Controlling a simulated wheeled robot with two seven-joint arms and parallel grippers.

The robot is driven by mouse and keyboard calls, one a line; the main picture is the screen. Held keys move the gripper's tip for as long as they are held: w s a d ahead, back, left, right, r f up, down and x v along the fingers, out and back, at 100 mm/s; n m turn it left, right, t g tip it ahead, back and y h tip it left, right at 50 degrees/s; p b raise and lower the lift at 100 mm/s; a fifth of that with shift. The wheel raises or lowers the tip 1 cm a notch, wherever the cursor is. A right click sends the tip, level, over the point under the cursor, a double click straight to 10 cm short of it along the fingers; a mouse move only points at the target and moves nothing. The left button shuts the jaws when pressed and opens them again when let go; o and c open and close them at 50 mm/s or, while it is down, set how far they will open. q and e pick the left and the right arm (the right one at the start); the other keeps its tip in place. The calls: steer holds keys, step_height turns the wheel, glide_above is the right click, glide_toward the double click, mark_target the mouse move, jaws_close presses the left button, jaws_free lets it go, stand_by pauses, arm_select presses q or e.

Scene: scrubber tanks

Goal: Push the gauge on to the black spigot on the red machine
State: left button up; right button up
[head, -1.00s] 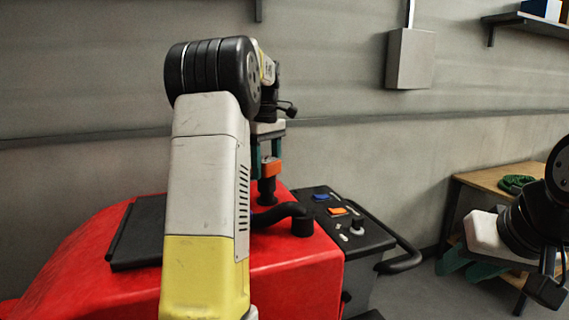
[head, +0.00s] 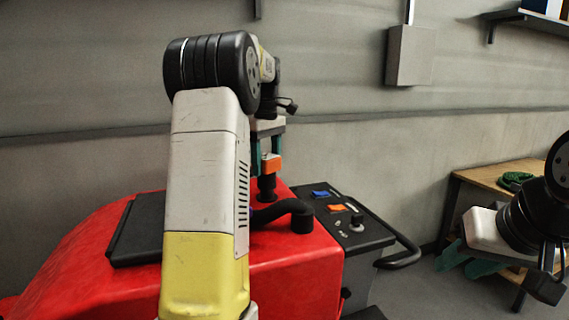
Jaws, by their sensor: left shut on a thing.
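The orange gauge (head: 271,165) is between the teal fingers of my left gripper (head: 266,161), which is shut on it. The gauge is upright, directly above the black spigot (head: 267,187) on top of the red machine (head: 290,262). Its lower end appears to meet the spigot's top; I cannot tell how far it is seated. My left arm hides part of the machine and some of the gripper. My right gripper (head: 465,260) is at the right, away from the machine, with its teal fingers apart and nothing visible between them.
A black bent hose (head: 285,209) lies on the machine's top beside the spigot. A dark control panel (head: 345,222) with blue and orange switches and a black handle (head: 402,258) stand to the right. A wooden bench (head: 490,178) carries a green coil (head: 516,179). A grey wall box (head: 410,55) hangs behind.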

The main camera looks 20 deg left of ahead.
arm_select(q)
steer(key=shift+f, duration=0.2)
steer(key=shift+f, duration=1.3)
steer(key=o, duration=1.4)
steer(key=shift+o, duration=0.6)
steer(key=shift+r, duration=4.25)
